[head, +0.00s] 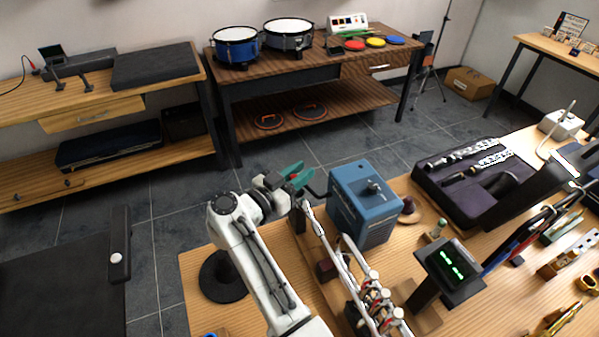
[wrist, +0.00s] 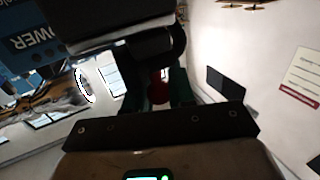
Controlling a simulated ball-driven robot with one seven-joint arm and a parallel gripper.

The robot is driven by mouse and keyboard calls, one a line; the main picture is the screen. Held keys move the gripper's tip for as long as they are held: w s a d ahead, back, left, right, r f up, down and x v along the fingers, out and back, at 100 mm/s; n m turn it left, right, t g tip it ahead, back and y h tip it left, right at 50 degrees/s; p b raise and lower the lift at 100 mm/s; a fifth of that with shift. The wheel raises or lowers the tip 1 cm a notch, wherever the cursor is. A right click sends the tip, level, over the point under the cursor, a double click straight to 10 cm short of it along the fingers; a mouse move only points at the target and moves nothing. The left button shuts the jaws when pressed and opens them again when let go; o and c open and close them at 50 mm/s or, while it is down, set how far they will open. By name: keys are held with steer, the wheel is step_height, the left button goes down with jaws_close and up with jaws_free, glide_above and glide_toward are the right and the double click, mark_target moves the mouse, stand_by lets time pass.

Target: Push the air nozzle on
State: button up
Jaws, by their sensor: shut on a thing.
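My gripper (head: 292,176), with green fingers, is at the left of the blue box (head: 365,207), near the upper end of a silver instrument (head: 340,255). It is shut on a small dark red piece (wrist: 157,90), mostly hidden by the fingers. This may be the air nozzle, but I cannot tell for certain. The fingers also show in the wrist view (wrist: 158,98). A black curved tube (wrist: 178,45) runs down close to the fingers there. I cannot tell whether the red piece touches the tube. The blue box's lettered side (wrist: 35,40) shows at the wrist view's upper left.
The silver instrument lies along a stand below my arm. A small display (head: 452,261) on a black post stands right of it. A black case (head: 480,190) with instrument parts lies behind.

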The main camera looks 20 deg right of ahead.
jaws_close()
steer(key=s+p, duration=0.3)
steer(key=p, duration=0.1)
steer(key=shift+s+p, duration=0.15)
steer(key=shift+p, duration=0.15)
steer(key=o, duration=0.6)
jaws_free()
steer(key=shift+s, duration=0.1)
steer(key=shift+o, duration=0.2)
steer(key=shift+a, duration=0.15)
